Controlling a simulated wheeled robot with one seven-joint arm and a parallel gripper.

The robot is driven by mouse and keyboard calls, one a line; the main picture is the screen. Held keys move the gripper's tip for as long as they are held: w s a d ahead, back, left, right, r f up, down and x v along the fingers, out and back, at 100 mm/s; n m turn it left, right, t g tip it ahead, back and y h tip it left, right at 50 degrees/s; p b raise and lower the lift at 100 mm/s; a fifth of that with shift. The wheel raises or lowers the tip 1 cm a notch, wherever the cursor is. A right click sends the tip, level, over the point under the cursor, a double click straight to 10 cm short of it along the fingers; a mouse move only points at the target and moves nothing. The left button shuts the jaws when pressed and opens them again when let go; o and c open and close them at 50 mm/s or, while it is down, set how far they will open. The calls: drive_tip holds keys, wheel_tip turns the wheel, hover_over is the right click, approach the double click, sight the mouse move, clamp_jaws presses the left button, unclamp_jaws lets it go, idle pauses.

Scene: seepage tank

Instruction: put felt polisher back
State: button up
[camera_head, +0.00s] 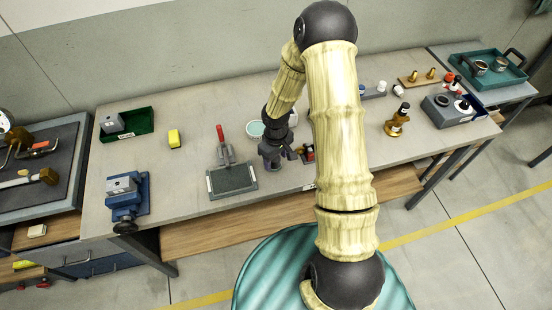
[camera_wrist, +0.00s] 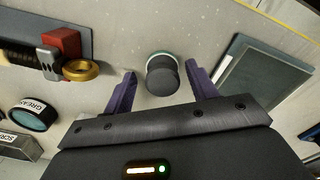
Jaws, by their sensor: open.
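A dark, round-topped knob that I take to be the felt polisher (camera_wrist: 163,76) stands on the bench in the wrist view, with a pale rim around its base. My gripper (camera_wrist: 162,85) is open, with one purple finger on each side of the knob. Gaps show between the fingers and the knob. In the head view my gripper (camera_head: 277,152) is low over the middle of the bench, near its front edge. It largely hides the polisher there.
A dark green plate (camera_head: 232,179) with a red-handled clamp (camera_head: 221,135) lies left of my gripper. A grease tin (camera_wrist: 38,115) and a holder with a red block (camera_wrist: 62,42) and brass ring (camera_wrist: 81,69) are close by. A blue vise (camera_head: 128,195) stands farther left.

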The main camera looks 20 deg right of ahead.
sight(276, 159)
wheel_tip(276, 159, up, 11)
drive_tip(key=shift+r+b, duration=0.15)
drive_tip(key=shift+b, duration=0.2)
idle(0.5)
drive_tip(key=s+r+m+t, duration=0.2)
drive_tip(key=s+r+m, duration=0.4)
drive_tip(key=s+r, duration=0.4)
drive_tip(key=s, duration=0.4)
drive_tip(key=shift+t, duration=0.3)
drive_tip(key=shift+a, duration=0.1)
idle(0.4)
